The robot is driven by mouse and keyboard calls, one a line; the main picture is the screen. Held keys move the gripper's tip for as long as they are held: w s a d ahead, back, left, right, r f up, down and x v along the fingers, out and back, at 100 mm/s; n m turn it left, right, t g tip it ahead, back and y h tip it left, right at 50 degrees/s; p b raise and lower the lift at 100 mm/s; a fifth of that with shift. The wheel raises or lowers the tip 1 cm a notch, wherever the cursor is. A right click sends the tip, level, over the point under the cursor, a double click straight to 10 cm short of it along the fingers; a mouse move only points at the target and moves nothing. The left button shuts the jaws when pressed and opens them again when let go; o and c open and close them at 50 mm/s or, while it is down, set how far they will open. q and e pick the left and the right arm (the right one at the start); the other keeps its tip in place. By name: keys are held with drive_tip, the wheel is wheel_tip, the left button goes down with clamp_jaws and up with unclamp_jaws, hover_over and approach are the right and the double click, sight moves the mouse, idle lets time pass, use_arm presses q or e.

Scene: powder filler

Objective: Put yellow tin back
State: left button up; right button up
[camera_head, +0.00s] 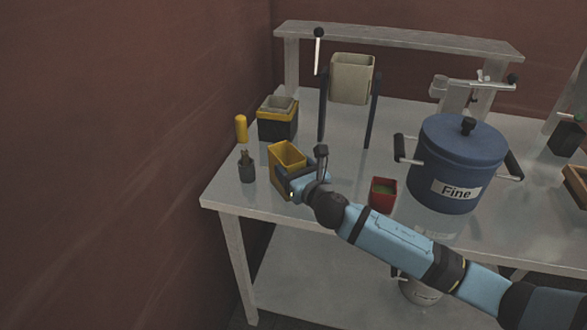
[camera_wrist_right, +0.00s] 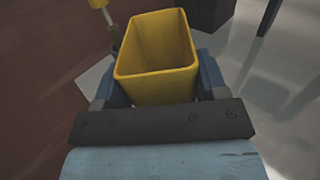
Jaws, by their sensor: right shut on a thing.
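The yellow tin (camera_head: 286,153) is an open rectangular container near the left end of the table. My right gripper (camera_head: 300,181) is shut on it, with its fingers on the tin's sides. In the right wrist view the tin (camera_wrist_right: 156,52) fills the space between the fingers of the gripper (camera_wrist_right: 158,88), and its inside looks empty. The tin looks upright or slightly tilted; I cannot tell whether its base touches the table. My left gripper is not in view.
A black and yellow box (camera_head: 278,124) stands behind the tin. A yellow-handled brush (camera_head: 242,148) stands left of it. A red tin (camera_head: 383,194) and a blue pot marked "Fine" (camera_head: 459,165) are to the right. A beige hopper (camera_head: 352,80) stands behind on dark posts. The table's front left corner (camera_head: 222,193) is clear.

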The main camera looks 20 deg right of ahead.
drive_tip(key=shift+f, duration=0.15)
drive_tip(key=o, duration=1)
drive_tip(key=shift+s, duration=0.15)
drive_tip(key=s+d, duration=0.2)
drive_tip(key=s, duration=0.9)
drive_tip(key=shift+s+r, duration=0.2)
drive_tip(key=shift+s, duration=0.05)
drive_tip(key=shift+d, duration=0.1)
